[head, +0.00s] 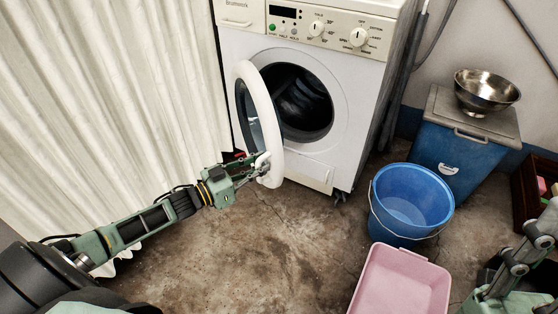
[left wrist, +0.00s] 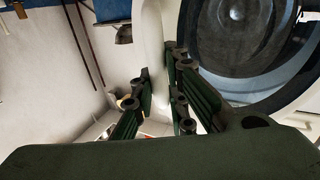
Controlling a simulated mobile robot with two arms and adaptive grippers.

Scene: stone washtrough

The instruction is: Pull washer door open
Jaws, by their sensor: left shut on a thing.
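The white washer (head: 336,150) stands against the back wall, its control panel at the top. Its round door (head: 274,150) has a white rim and is swung open to the left, so the dark drum opening (head: 297,101) shows. My left gripper (head: 262,165) is shut on the lower edge of the door rim. In the left wrist view the white rim (left wrist: 152,45) passes between the fingers (left wrist: 162,95), with the drum opening to the right. Part of my right arm (head: 520,260) shows at the lower right; its fingertips cannot be made out clearly.
A white curtain (head: 100,90) hangs close on the left. A blue bucket (head: 408,203) and a pink basin (head: 402,282) stand on the floor at right. A metal bowl (head: 486,90) sits on a blue cooler (head: 462,135) behind. The floor (head: 270,240) before the washer is clear.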

